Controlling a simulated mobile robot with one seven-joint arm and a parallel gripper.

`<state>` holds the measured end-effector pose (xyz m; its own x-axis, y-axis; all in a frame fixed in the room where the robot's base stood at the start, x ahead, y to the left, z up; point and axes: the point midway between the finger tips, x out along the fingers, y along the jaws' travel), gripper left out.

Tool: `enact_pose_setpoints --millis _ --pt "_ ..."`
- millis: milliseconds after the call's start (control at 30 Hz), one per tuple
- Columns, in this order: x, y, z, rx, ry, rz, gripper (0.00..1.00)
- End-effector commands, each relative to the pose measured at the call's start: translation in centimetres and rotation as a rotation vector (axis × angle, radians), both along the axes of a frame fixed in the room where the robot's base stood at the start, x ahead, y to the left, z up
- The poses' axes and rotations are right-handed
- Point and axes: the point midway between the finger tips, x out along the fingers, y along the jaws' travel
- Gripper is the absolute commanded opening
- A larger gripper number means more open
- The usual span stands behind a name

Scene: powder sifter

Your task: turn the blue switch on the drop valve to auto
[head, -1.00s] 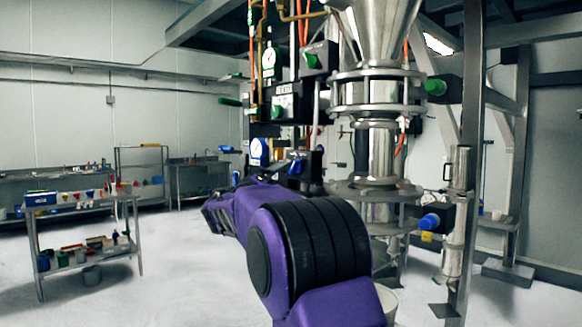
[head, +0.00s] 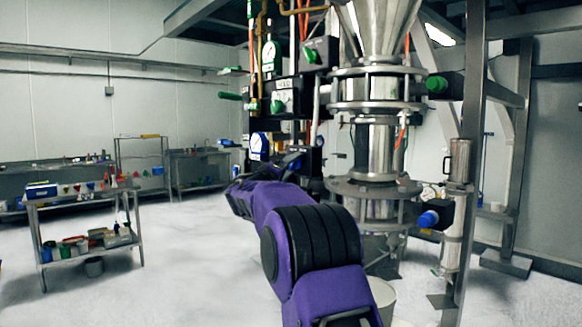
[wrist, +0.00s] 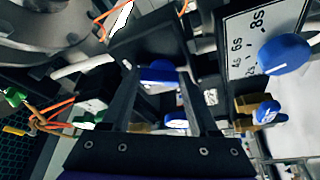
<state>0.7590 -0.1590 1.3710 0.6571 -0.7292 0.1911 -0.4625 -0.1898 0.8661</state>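In the wrist view a blue switch (wrist: 158,73) shows on a dark box, between the tips of my gripper (wrist: 157,85). The two black fingers are apart, one to each side of it in the picture; I cannot tell whether they touch it. A second blue part (wrist: 176,121) shows between the fingers, lower down. In the head view my purple arm reaches to the dark valve panel (head: 285,100), and its end hides the lower part there. The gripper's fingers cannot be made out in the head view.
A blue dial (wrist: 285,55) with seconds markings and a small blue valve handle (wrist: 267,112) are close on the right in the wrist view. The steel sifter column (head: 378,150) stands right of the panel, with a blue knob (head: 428,218). A loaded cart (head: 85,195) stands left.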

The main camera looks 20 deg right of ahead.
Motion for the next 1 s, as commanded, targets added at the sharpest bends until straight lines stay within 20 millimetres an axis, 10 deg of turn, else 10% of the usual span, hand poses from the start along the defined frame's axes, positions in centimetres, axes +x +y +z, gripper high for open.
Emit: enact_pose_setpoints --millis 267,1000 --pt "-0.03 0.01 0.04 -0.001 -0.001 0.000 0.05" --pt "-0.05 0.10 0.57 -0.138 0.335 0.002 0.05"
